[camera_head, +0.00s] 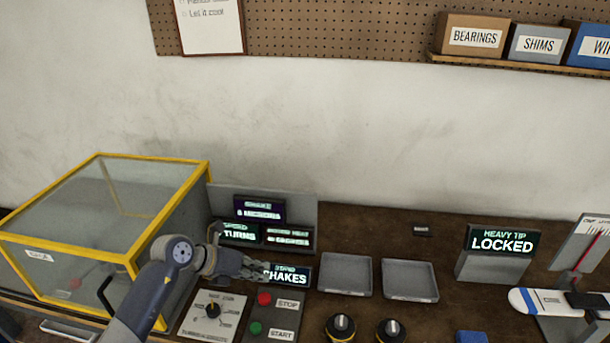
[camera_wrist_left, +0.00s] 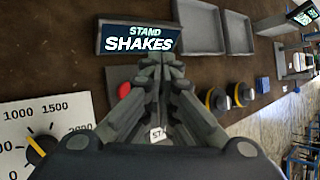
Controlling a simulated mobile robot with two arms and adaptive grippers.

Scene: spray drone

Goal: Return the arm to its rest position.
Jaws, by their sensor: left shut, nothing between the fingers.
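My left gripper (camera_head: 262,273) is shut and empty. It reaches in over the bench in the head view, with its fingertips in front of the small "STAND SHAKES" display (camera_head: 290,275) and above the button panel. In the left wrist view, the closed fingers (camera_wrist_left: 162,62) point toward the same display (camera_wrist_left: 140,38). They hide most of the button panel; the red button (camera_wrist_left: 124,90) shows just left of them. My right gripper is not in view.
A yellow-framed clear box (camera_head: 105,215) stands left beside my arm. The dial panel (camera_head: 213,312) and the red STOP (camera_head: 264,299) and green START (camera_head: 255,328) buttons lie below the gripper. Two grey trays (camera_head: 346,273) and black-yellow knobs (camera_head: 341,327) are to the right.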

